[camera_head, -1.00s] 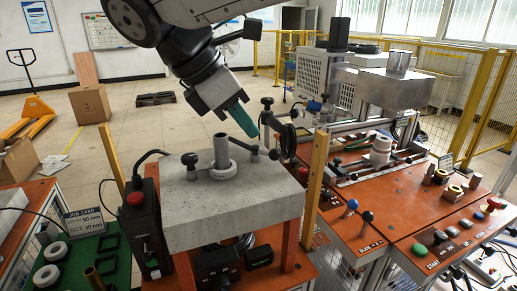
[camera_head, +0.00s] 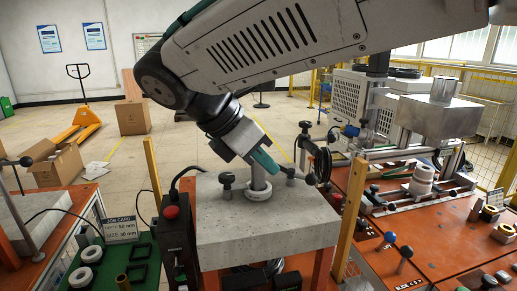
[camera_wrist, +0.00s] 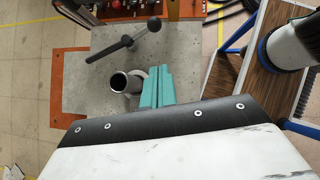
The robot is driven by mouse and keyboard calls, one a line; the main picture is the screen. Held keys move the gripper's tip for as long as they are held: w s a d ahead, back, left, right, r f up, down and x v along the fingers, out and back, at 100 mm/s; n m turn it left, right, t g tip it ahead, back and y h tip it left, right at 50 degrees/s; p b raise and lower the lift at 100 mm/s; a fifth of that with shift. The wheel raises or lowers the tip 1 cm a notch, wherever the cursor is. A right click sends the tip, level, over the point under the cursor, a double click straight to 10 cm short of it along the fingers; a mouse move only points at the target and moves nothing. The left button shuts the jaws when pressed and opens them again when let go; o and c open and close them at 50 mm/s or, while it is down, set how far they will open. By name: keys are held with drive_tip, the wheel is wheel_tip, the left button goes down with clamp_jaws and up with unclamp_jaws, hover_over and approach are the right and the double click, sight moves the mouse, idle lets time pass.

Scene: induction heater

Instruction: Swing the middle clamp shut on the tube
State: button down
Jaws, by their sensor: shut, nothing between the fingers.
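The upright grey tube (camera_head: 258,174) stands in a pale collar (camera_head: 257,191) on the middle grey block (camera_head: 225,222). In the wrist view, its dark open mouth (camera_wrist: 118,82) shows just left of my fingers. The black clamp lever (camera_wrist: 112,49) lies on the block beside the tube, not across it. Its round knobs (camera_head: 311,179) show right of the tube in the head view. My gripper (camera_head: 266,160), with teal fingers, is shut and empty, close beside the tube near its top. The fingers (camera_wrist: 157,88) partly hide the collar; whether they touch the tube I cannot tell.
A short black knobbed post (camera_head: 227,181) stands on the block left of the tube. A black control box with a red button (camera_head: 171,213) is left of the block. A yellow post (camera_head: 350,217) and an orange-topped machine stand right.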

drive_tip(key=x, duration=0.4)
drive_tip(key=d, duration=0.1)
drive_tip(key=w+d, duration=0.1)
drive_tip(key=f, duration=0.1)
drive_tip(key=shift+w+d, duration=0.3)
drive_tip(key=shift+d, duration=0.1)
drive_tip(key=shift+w+d, duration=0.25)
drive_tip(key=shift+d, duration=0.1)
